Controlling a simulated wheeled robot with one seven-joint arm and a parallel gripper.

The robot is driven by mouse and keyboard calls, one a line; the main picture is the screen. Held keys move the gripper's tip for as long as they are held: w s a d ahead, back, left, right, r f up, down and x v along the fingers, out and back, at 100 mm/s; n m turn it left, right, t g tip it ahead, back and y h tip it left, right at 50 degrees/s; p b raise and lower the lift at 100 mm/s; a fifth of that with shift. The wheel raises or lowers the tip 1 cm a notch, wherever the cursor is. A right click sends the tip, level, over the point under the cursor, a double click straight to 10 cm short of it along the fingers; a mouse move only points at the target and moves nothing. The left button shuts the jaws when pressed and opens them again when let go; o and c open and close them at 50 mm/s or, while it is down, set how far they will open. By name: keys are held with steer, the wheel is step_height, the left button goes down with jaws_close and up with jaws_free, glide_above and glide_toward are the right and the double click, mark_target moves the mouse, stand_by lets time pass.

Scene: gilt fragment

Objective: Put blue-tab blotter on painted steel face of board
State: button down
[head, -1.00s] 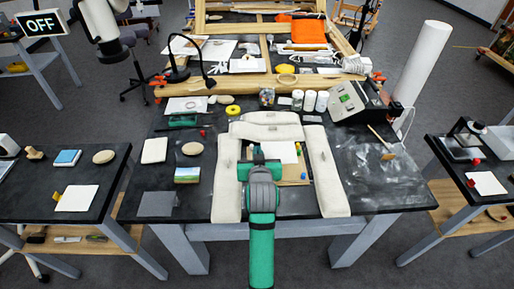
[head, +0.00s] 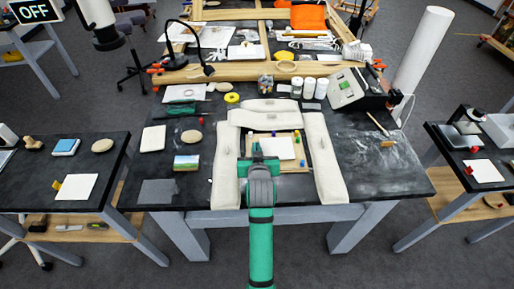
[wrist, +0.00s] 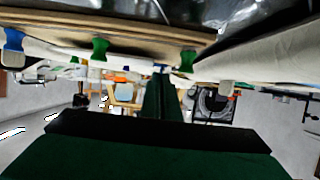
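A white sheet (head: 280,148) lies on a tan board (head: 256,145) between cream padded bolsters on the middle table. It may be the blotter, but I see no clear blue tab on it. My green gripper (head: 264,161) is over or beside the near part of the board, next to the sheet. The arm hides part of the board. The wrist view shows a tan board edge (wrist: 110,22) close up with green and blue pegs. Finger opening is unclear.
Bolsters stand left (head: 226,165), right (head: 323,160) and behind (head: 266,112) the board. A white card (head: 80,188) with a yellow tab lies on the left table, and another (head: 485,173) with a red tab on the right table.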

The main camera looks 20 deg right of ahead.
steer(key=shift+w+f, duration=0.1)
steer(key=shift+d, duration=0.15)
steer(key=shift+a+f, duration=0.2)
steer(key=shift+a, duration=0.1)
steer(key=shift+s+d+f, duration=0.1)
steer(key=shift+s+f, duration=0.05)
steer(key=shift+s, duration=0.05)
stand_by(0.3)
steer(key=c, duration=1.9)
jaws_free()
steer(key=shift+d, duration=0.1)
steer(key=shift+c, duration=0.2)
steer(key=shift+w, duration=0.1)
